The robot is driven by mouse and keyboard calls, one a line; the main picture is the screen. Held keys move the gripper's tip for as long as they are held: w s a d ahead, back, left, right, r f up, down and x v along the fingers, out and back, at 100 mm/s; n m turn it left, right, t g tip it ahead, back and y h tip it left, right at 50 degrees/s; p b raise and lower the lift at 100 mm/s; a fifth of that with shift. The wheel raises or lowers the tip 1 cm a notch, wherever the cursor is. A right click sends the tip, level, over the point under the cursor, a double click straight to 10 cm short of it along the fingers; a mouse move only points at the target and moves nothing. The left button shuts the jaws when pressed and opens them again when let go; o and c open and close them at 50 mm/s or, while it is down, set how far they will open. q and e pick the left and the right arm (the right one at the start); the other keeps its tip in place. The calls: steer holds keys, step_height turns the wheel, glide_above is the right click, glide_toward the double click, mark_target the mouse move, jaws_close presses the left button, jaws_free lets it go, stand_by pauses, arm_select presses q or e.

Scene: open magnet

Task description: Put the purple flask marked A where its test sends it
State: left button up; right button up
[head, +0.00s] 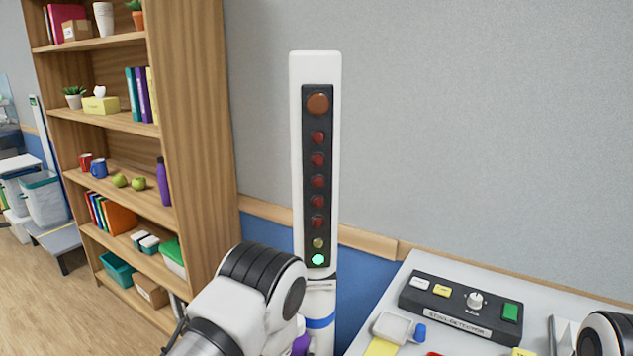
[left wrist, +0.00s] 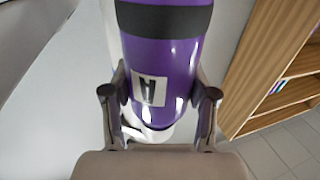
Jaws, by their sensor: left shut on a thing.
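My left gripper (left wrist: 160,98) is shut on the purple flask (left wrist: 158,55), with one finger on each side of it. The flask has a dark band and a white label with a letter on it, seen turned round. In the head view only a small purple piece of the flask (head: 301,345) shows beside my left wrist. A white detector post (head: 316,68) stands just beyond it. Its lowest lamp (head: 318,259) glows green, and the red lamps above look dim. I cannot tell whether the flask touches the post. My right gripper is not in view.
A grey table (head: 394,297) at right holds a black control box (head: 460,309) marked as a detector, with a knob and a green button. A small pale device (head: 392,328) lies before it. A wooden shelf (head: 190,130) with many items stands at left.

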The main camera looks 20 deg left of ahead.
arm_select(q)
steer(key=shift+s+r, duration=0.2)
steer(key=shift+s, duration=0.05)
steer(key=shift+s, duration=0.1)
